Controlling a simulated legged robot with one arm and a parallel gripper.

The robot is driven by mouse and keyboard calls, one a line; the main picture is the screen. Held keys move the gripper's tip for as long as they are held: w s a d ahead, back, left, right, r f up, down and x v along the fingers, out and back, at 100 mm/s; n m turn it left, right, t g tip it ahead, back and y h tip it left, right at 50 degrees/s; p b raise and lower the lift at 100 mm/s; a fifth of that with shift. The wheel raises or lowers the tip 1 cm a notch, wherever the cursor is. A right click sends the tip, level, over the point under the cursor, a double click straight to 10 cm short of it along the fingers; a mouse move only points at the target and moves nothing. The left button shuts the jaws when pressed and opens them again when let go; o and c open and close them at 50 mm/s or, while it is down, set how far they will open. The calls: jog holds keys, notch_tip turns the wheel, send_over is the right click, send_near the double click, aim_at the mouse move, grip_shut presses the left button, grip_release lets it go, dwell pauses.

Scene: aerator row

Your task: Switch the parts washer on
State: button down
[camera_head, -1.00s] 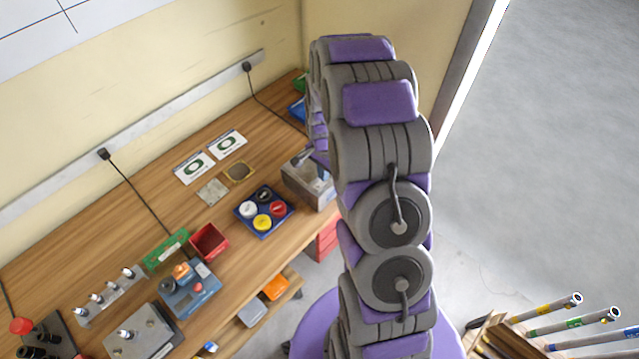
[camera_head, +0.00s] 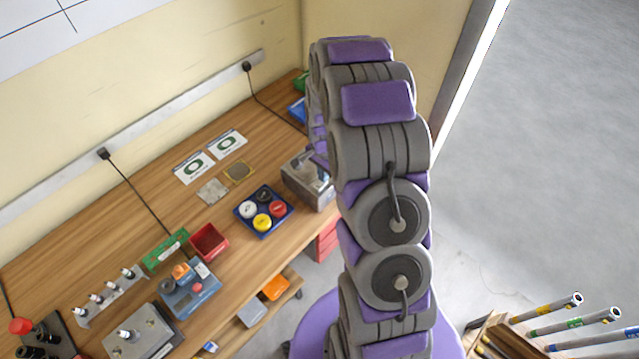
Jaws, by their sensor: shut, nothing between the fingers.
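A grey metal box-like unit (camera_head: 305,188), which looks like the parts washer, stands at the right part of the wooden bench by its front edge. My arm hides its right side, and no switch on it can be made out. My gripper (camera_head: 319,165) is at the unit, mostly hidden behind my arm. Only a small purple and grey part of its end shows, over the unit's top. It is shut and holds nothing that I can see. Whether it touches the unit cannot be told.
A blue tray (camera_head: 263,211) with coloured round caps lies left of the unit. Further left are a red bin (camera_head: 208,241), a blue device (camera_head: 190,290) and a grey block (camera_head: 143,332). Cards (camera_head: 194,168) lie at the back. Labelled tubes (camera_head: 545,305) stand at lower right.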

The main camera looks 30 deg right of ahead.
jog(key=shift+f, duration=0.5)
jog(key=shift+r, duration=0.1)
jog(key=shift+r+p, duration=0.6)
jog(key=shift+r, duration=2.85)
jog(key=shift+a+r, duration=0.1)
jog(key=s+a+r+n+b, duration=0.3)
jog(key=s+a+r+n, duration=0.1)
jog(key=s+a+r, duration=0.25)
jog(key=s+a+r+n+b, duration=0.1)
jog(key=s+a+n+b, duration=0.1)
jog(key=s, duration=0.6)
jog(key=s+a+r+n+g+b, duration=0.1)
jog(key=s+a+n+b, duration=0.1)
jog(key=s, duration=0.7)
jog(key=s+a+r+n+b, duration=0.1)
jog(key=s+a+n+b, duration=0.2)
jog(key=s+n, duration=0.3)
jog(key=s, duration=0.2)
jog(key=shift+s+a+r+g, duration=0.25)
jog(key=shift+s+a+g, duration=0.05)
jog(key=shift+s+g, duration=0.1)
